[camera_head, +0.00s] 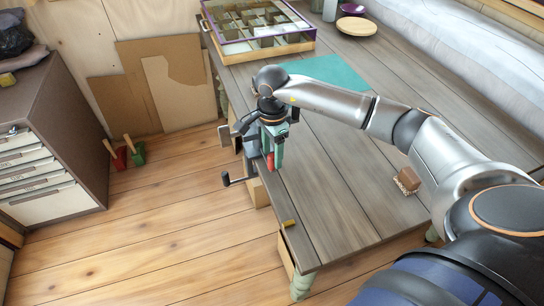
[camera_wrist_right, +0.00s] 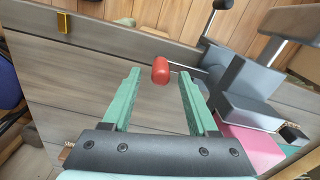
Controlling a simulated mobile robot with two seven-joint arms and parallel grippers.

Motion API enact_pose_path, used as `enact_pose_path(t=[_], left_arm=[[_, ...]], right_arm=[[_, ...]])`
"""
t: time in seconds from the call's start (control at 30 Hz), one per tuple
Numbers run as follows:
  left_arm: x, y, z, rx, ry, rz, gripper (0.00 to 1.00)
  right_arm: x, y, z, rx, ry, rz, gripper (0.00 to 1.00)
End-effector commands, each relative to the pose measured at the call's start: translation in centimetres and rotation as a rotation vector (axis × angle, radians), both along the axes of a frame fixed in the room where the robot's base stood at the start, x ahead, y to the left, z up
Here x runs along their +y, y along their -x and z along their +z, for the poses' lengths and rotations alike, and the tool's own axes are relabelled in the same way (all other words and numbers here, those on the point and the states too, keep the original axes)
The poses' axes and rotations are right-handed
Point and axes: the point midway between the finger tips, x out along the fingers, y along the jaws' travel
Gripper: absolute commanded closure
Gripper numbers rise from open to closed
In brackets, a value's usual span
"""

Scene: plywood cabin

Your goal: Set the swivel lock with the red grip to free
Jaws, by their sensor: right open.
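The red grip (camera_wrist_right: 161,70) is a small rounded knob on a thin metal rod beside the grey vise (camera_wrist_right: 245,88) at the table's edge. It also shows in the head view (camera_head: 270,163), just under my right gripper (camera_head: 273,148). In the wrist view my right gripper (camera_wrist_right: 160,76) is open, with one green finger on each side of the red grip. I see no clear contact. The lock's body is largely hidden, and its setting cannot be read. My left gripper is out of view.
A crank handle (camera_head: 232,179) sticks out from the vise over the floor. A pink block (camera_wrist_right: 248,150) lies close to the right finger. A yellow piece (camera_head: 290,223) sits on the table edge, a brush (camera_head: 407,181) at the right. A purple-framed case (camera_head: 258,43) stands behind.

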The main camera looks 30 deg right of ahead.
Motion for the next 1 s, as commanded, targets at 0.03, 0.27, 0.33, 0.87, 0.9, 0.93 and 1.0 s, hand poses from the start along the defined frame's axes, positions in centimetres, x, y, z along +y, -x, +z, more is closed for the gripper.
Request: enact_pose_path(t=[0.03, 0.27, 0.33, 0.87, 0.9, 0.93, 1.0], left_arm=[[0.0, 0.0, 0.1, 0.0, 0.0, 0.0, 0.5], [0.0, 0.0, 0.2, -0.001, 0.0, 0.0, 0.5], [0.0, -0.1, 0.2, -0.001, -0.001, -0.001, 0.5], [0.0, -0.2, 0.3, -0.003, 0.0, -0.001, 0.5], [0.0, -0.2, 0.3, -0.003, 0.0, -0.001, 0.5], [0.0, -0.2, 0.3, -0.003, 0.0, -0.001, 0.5], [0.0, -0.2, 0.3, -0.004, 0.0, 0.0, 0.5]], right_arm=[[0.0, 0.1, -0.7, 0.002, -0.001, -0.001, 0.41], [0.0, 0.0, -2.5, 0.0, -0.001, 0.001, 0.41], [0.0, 0.0, -2.7, 0.0, -0.001, 0.001, 0.41], [0.0, 0.0, -2.6, -0.001, -0.001, 0.0, 0.77], [0.0, 0.0, -2.6, -0.001, -0.001, 0.0, 0.81], [0.0, 0.0, -2.6, -0.001, 0.0, 0.0, 0.84], [0.0, 0.0, -2.6, -0.001, 0.0, 0.0, 0.92]])
